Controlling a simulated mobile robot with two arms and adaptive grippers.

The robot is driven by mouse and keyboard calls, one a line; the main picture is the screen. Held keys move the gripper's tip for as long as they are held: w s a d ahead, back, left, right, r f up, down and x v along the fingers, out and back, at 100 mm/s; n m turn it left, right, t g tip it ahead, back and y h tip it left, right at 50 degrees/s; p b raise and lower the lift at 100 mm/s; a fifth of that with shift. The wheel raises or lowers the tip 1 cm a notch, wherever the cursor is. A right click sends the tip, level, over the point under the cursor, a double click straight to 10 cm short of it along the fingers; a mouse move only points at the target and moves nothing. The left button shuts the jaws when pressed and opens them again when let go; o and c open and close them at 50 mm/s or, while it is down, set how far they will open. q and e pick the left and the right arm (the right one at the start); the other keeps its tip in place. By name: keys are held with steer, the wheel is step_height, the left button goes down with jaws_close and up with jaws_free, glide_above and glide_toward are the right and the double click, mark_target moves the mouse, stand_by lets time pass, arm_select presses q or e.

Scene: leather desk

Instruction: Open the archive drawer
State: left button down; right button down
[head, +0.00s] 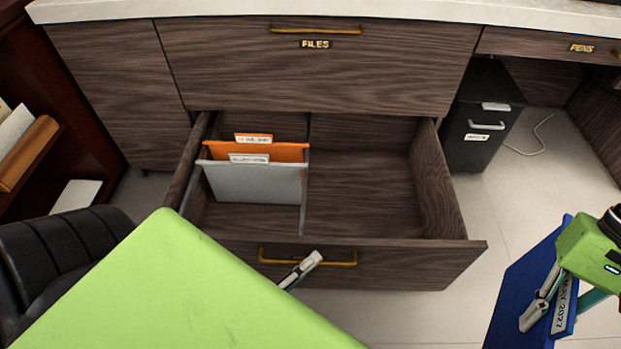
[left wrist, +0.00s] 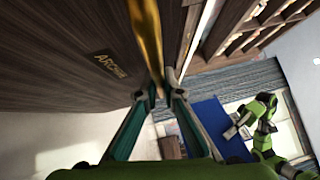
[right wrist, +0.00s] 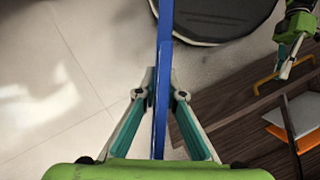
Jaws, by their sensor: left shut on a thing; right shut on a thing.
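The archive drawer (head: 400,262) is pulled out below the drawer marked FILES. Its front has a brass handle (head: 335,263), and an ARCHIVE label shows in the left wrist view (left wrist: 112,64). My left gripper (head: 300,270) is shut on this handle; in the left wrist view the brass bar (left wrist: 150,45) runs between its fingertips (left wrist: 159,97). Inside the drawer, a grey folder (head: 255,183) and an orange folder (head: 290,153) hang on the left side; the right side is empty. My right gripper (head: 545,305) is shut on a blue binder (head: 525,285), also seen edge-on in the right wrist view (right wrist: 162,90).
The FILES drawer (head: 400,60) is shut above. A black cabinet (head: 485,115) stands to the right under the desk, near the PENS drawer (head: 540,45). A black chair (head: 60,250) and a bookshelf (head: 60,140) are at the left. Open floor (head: 430,315) lies between drawer and binder.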

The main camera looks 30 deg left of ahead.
arm_select(q)
steer(key=c, duration=2.4)
jaws_free()
steer(key=shift+c, duration=0.2)
steer(key=v, duration=1.2)
